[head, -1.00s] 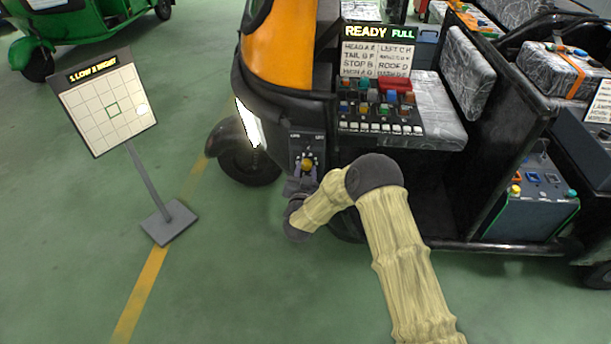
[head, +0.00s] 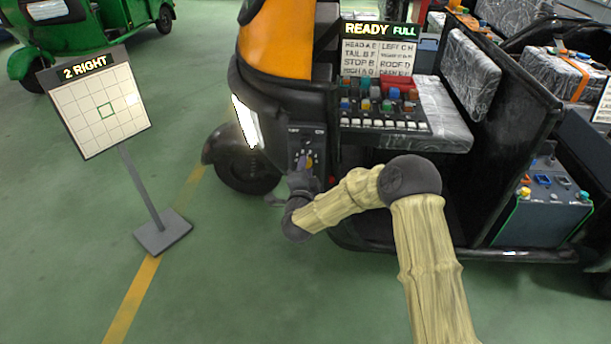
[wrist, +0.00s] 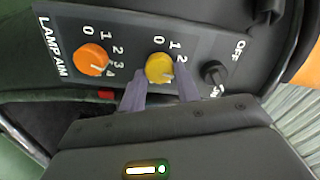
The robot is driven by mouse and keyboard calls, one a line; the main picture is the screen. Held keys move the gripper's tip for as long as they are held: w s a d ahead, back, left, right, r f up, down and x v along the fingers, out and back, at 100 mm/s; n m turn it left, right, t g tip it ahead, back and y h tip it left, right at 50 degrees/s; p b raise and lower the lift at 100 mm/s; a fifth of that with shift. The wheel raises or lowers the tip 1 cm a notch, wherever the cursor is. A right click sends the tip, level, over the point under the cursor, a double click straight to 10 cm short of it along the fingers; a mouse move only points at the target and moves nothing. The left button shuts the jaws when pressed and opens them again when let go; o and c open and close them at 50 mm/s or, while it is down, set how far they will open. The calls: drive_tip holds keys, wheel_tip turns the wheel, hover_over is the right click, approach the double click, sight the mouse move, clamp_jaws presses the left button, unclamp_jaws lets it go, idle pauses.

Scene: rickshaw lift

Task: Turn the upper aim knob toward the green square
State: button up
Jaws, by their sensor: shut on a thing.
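The upper aim knob is yellow (wrist: 160,68) and sits nearer the off/on switch in the wrist view, with its pointer near the 2. My gripper (wrist: 160,88) is shut on this knob, one finger on each side. An orange knob (wrist: 91,60) is beside it, its pointer near 3 to 4. In the head view my gripper (head: 304,178) is at the lamp panel (head: 306,143) and partly covers it. The aim board (head: 99,101) reads "2 RIGHT".
A black off/on switch (wrist: 214,73) is close to the yellow knob. The lit headlamp (head: 245,122) and front wheel (head: 240,168) are left of the panel. A button console (head: 385,106) is to the right. Open green floor lies in front.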

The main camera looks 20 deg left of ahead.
drive_tip(key=shift+f+m+b, duration=0.1)
drive_tip(key=shift+m+b, duration=0.3)
drive_tip(key=shift+m, duration=0.2)
drive_tip(key=o, duration=1)
drive_tip(key=shift+d, duration=0.1)
drive_tip(key=shift+s, duration=0.1)
drive_tip(key=v, duration=1.7)
drive_tip(key=shift+s, duration=0.1)
